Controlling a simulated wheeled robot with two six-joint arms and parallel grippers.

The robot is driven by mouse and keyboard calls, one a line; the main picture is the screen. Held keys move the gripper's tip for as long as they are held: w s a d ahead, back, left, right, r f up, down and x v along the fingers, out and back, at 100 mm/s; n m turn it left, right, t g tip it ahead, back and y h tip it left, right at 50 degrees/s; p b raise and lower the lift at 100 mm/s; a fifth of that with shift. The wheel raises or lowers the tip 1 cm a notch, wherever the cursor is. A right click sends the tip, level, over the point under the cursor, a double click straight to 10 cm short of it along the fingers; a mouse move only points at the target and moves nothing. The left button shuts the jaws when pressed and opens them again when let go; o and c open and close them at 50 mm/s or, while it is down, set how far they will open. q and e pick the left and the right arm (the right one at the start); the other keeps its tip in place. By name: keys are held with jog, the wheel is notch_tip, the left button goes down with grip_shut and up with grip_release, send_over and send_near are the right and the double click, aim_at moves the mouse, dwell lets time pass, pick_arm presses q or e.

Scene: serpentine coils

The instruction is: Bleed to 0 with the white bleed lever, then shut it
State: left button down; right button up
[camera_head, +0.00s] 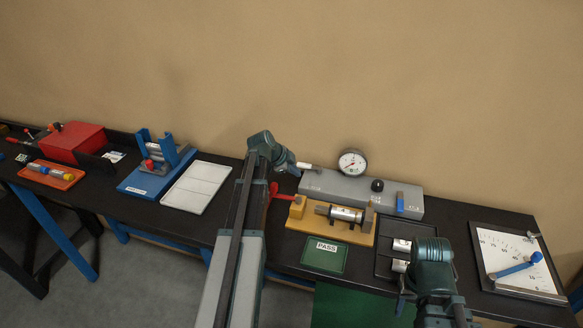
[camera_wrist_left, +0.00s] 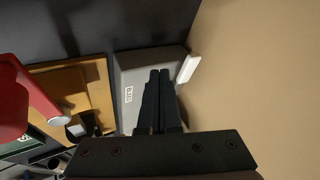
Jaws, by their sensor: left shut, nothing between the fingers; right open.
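The white bleed lever (camera_head: 308,166) is at the left end of the grey manifold block (camera_head: 345,187). In the left wrist view the white lever (camera_wrist_left: 188,68) sticks out past the block's edge, just right of my fingertips. My left gripper (camera_head: 294,166) is shut and empty beside it; in the wrist view its closed fingers (camera_wrist_left: 160,75) lie over the grey block, and I cannot tell whether they touch the lever. The round gauge (camera_head: 352,162) stands behind the block; its reading is too small to tell. My right gripper (camera_head: 402,302) is open, low near the table's front.
A yellow fixture (camera_head: 326,228) holding a metal cylinder, with a red handle (camera_head: 281,193), is in front of the block. The block also has a black knob (camera_head: 377,185) and a blue lever (camera_head: 400,203). A green PASS tray (camera_head: 324,256) and a dial board (camera_head: 497,241) are nearby.

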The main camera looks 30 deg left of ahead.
pick_arm(q)
jog(key=p+v, duration=0.8)
jog(key=v, duration=0.2)
jog(key=shift+s, duration=0.35)
